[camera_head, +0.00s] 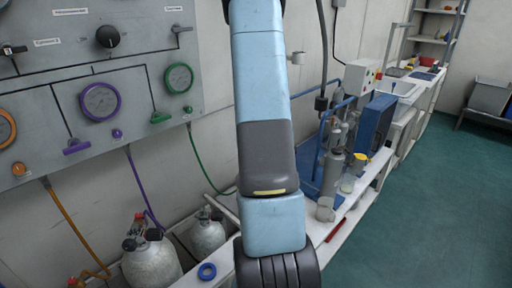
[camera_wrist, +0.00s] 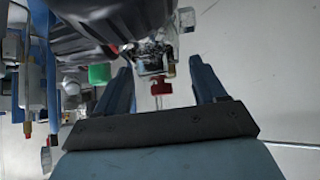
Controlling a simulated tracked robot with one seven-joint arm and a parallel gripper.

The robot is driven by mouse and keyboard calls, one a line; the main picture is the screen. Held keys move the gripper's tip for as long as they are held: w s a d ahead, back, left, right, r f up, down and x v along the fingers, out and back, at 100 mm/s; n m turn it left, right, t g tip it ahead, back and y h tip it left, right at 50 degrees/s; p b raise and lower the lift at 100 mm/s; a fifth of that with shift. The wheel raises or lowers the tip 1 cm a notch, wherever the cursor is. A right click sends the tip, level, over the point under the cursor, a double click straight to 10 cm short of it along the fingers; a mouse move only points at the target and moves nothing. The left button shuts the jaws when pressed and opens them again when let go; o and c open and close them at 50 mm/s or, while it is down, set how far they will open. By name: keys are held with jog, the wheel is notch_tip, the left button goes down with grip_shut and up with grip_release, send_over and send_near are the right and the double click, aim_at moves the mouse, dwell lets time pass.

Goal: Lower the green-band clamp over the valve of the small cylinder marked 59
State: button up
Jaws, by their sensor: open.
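My gripper (camera_wrist: 160,72) is open in the wrist view, with its two blue fingers apart. Between and beyond them show a metal fitting and a red knob (camera_wrist: 161,88); I cannot tell whether the fingers touch them. A green piece (camera_wrist: 98,73) shows beside the left finger; I cannot tell whether it is the green-band clamp. In the head view my arm hides the gripper. Two pale grey cylinders with valves stand at the lower left, a nearer one (camera_head: 152,268) and a farther one (camera_head: 207,237). No 59 marking is readable. A green hose (camera_head: 205,168) runs down from the panel behind my arm.
The wall panel (camera_head: 140,40) has gauges and orange, purple and green handles. A blue ring (camera_head: 207,271) lies near the cylinders. A bench (camera_head: 345,215) with grey cylinders and jars runs along the wall at right. The green floor (camera_head: 430,190) is clear there.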

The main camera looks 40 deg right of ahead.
jog(key=v, duration=1.2)
jog(key=shift+a+r, duration=0.1)
jog(key=shift+a, duration=0.05)
dwell(0.4)
jog(key=s+a+r+n+y, duration=0.2)
jog(key=a+r, duration=0.5)
jog(key=a, duration=0.3)
jog(key=s+a+r+n+y, duration=0.2)
jog(key=a+r, duration=0.4)
jog(key=a, duration=0.4)
jog(key=s+a+r+n+g+y, duration=0.1)
jog(key=s+a+r+n, duration=0.3)
jog(key=s+a, duration=0.8)
notch_tip(320, 180, up, 3)
jog(key=s, duration=0.2)
jog(key=shift+s+a+y, duration=0.25)
jog(key=shift+s+y, duration=0.05)
jog(key=shift+f, duration=0.1)
